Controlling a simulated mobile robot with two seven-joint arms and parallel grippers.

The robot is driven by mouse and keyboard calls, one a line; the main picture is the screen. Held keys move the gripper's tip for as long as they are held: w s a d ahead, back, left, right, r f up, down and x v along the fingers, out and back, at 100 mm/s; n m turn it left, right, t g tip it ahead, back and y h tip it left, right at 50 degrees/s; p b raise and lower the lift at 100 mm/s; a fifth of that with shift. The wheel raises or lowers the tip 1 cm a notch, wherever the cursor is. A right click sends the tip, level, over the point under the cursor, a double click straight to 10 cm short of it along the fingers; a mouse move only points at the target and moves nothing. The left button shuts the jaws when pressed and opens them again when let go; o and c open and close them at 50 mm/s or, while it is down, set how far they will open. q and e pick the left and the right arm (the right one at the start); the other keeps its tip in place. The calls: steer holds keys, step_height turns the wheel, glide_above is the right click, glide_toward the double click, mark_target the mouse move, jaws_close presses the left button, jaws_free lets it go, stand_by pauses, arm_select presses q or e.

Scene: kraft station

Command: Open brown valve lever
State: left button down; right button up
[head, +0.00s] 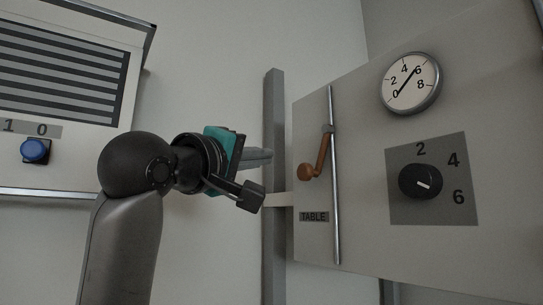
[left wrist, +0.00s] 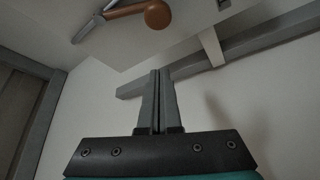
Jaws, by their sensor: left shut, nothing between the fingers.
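The brown valve lever (head: 315,160) is mounted on a vertical metal pipe (head: 334,220) on the grey panel. Its arm slants down and left from the pipe to a round knob end. In the left wrist view the lever's knob (left wrist: 157,14) shows at the top, ahead of the fingertips and apart from them. My left gripper (head: 270,154) is shut and empty, left of the lever and pointing toward the panel. In the left wrist view its two fingers (left wrist: 158,72) are together. My right gripper is not in view.
A grey vertical post (head: 275,100) stands just left of the panel. A box with a blue button (head: 36,151) hangs on the left wall.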

arm_select(q)
steer(key=b+v, duration=0.2)
steer(key=v, duration=0.5)
steer(key=shift+d+f, duration=0.2)
steer(key=shift+d, duration=0.05)
steer(key=shift+a, duration=0.1)
steer(key=shift+f, duration=0.1)
